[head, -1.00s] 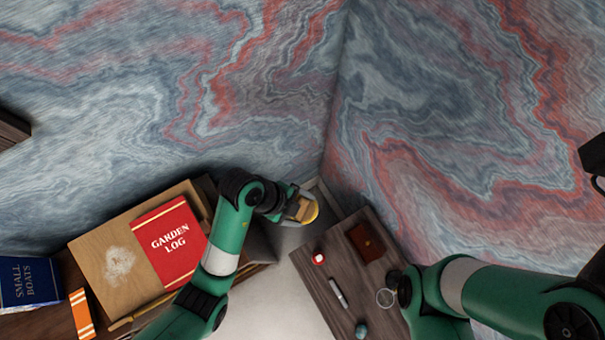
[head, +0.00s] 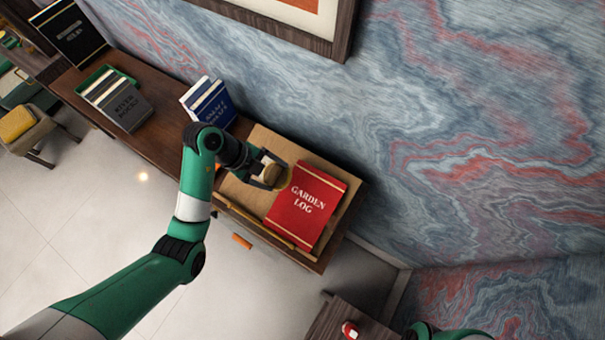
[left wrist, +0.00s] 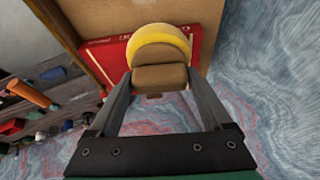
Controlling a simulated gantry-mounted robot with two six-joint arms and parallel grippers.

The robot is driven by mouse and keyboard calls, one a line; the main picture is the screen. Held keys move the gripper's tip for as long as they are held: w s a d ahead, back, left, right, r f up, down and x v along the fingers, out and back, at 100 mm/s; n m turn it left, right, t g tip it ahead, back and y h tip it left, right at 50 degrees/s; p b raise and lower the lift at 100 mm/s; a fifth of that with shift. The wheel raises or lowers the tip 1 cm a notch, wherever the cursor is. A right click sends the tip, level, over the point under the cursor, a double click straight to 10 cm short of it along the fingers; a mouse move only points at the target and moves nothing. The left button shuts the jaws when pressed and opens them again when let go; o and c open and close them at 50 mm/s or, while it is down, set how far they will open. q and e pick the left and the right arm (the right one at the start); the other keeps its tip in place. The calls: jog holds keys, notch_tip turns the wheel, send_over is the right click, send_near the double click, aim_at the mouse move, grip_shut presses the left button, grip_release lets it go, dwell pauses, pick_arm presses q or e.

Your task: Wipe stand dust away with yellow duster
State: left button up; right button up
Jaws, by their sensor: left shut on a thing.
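My left gripper (head: 268,172) is shut on the yellow duster (head: 271,175), over the left part of the tan stand board (head: 333,245). In the left wrist view the duster's brown grip (left wrist: 160,77) sits between the two fingers, with its rounded yellow pad (left wrist: 160,36) beyond. The book also shows behind the duster in the left wrist view (left wrist: 106,55). No dust shows now; the gripper and duster cover part of the board. I cannot tell whether the pad touches it. My right gripper is out of view.
Blue books (head: 209,103) stand left of the stand. A framed picture (head: 290,20) hangs above. A small side table (head: 335,318) is at the bottom. Pale floor (head: 90,210) lies in front.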

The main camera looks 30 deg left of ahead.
aim_at(265, 171)
pick_arm(q)
jog(key=a, duration=0.3)
jog(key=shift+s+r+n, duration=0.1)
jog(key=shift+s+n, duration=0.15)
jog(key=shift+n, duration=0.05)
jog(key=shift+w+f, duration=0.2)
jog(key=shift+f, duration=0.3)
jog(key=f+b, duration=0.1)
jog(key=w+f, duration=0.1)
jog(key=f, duration=0.1)
jog(key=shift+f+b, duration=0.25)
jog(key=shift+b, duration=0.1)
jog(key=shift+w+f+b, duration=0.3)
jog(key=shift+f+b, duration=0.35)
jog(key=shift+b, duration=0.1)
jog(key=shift+w+f+b, duration=0.35)
jog(key=shift+f+b, duration=0.15)
jog(key=shift+f, duration=0.35)
jog(key=shift+a+r, duration=0.1)
jog(key=shift+a, duration=0.15)
jog(key=shift+s+a+p, duration=0.1)
jog(key=shift+a+p, duration=0.5)
jog(key=shift+a, duration=0.95)
jog(key=shift+a+f, duration=0.2)
jog(key=shift+a, duration=1.85)
